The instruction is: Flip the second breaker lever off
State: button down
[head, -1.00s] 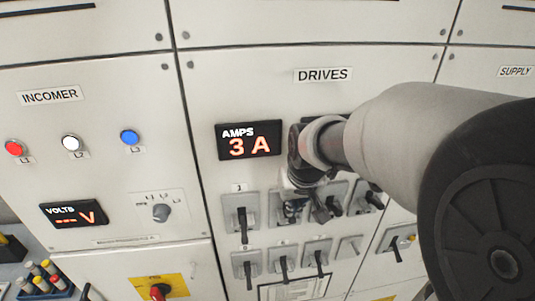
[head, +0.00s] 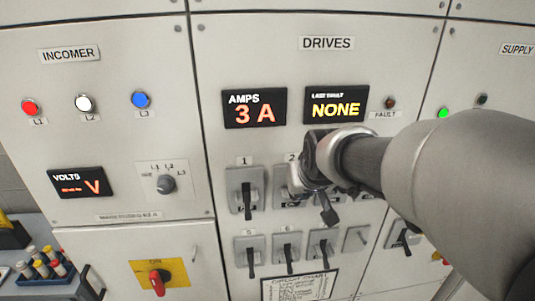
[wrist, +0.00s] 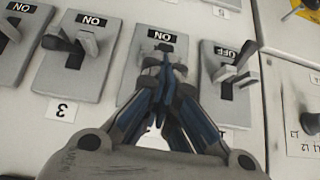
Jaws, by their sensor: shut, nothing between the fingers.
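The second breaker (wrist: 150,75) is a grey plate with an ON label, in the middle of the wrist view, which is upside down. Its lever (wrist: 164,49) shows only in part at the fingertips, and I cannot tell its exact tilt or whether they touch it. My gripper (wrist: 166,72) is shut and empty, in front of this breaker. In the head view my gripper (head: 306,186) covers most of the second breaker, whose plate shows beside it (head: 282,175).
The first breaker (head: 245,195) reads OFF in the wrist view (wrist: 232,85). The third breaker (wrist: 78,65) reads ON. Several levers stand close by, with a lower row (head: 286,250) below. Displays (head: 336,104) are above my gripper.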

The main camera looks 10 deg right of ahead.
jog(key=shift+s+t+b, duration=0.3)
jog(key=shift+t+b, duration=0.8)
jog(key=shift+b, duration=1.15)
